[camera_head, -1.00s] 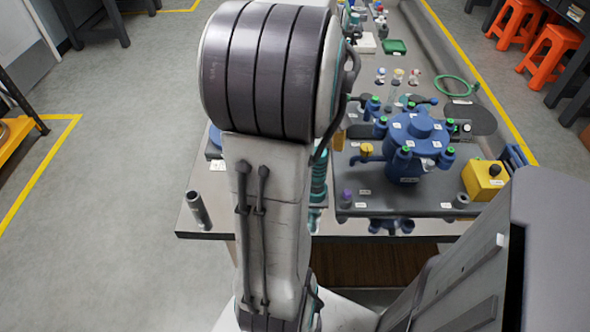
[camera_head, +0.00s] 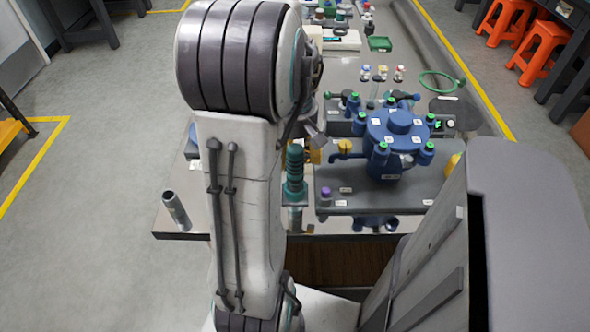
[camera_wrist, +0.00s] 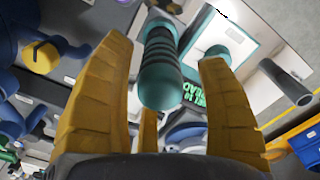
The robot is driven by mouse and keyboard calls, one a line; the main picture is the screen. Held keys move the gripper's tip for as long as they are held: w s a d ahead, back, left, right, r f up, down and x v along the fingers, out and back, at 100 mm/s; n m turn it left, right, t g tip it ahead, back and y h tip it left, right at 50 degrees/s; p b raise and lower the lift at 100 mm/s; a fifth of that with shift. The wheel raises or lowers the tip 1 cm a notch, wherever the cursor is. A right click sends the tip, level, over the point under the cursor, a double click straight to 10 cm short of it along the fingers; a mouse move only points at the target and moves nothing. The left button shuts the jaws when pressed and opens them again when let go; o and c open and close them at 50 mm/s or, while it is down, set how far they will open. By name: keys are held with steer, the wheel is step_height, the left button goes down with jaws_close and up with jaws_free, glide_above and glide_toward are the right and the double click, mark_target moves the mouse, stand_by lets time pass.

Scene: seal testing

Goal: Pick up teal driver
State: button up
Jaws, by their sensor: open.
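The teal driver (camera_head: 295,172) stands upright near the front edge of the table, just right of my arm. Its ribbed teal handle (camera_wrist: 161,75) shows large in the wrist view, between my yellow fingers. My gripper (camera_wrist: 165,55) is open, with a finger on each side of the handle and gaps visible at both sides. In the head view, only a little of my gripper (camera_head: 314,151) shows, beside the driver's top. Whether any finger touches the handle cannot be told.
A blue vessel with several ports (camera_head: 400,140) stands on a grey plate (camera_head: 345,202) right of the driver. A grey metal cylinder (camera_head: 176,211) stands at the table's left front corner. Small bottles and a green tray (camera_head: 380,44) are farther back.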

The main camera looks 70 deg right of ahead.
steer(key=shift+f, duration=0.75)
steer(key=shift+c, duration=0.2)
jaws_close()
steer(key=shift+r, duration=0.1)
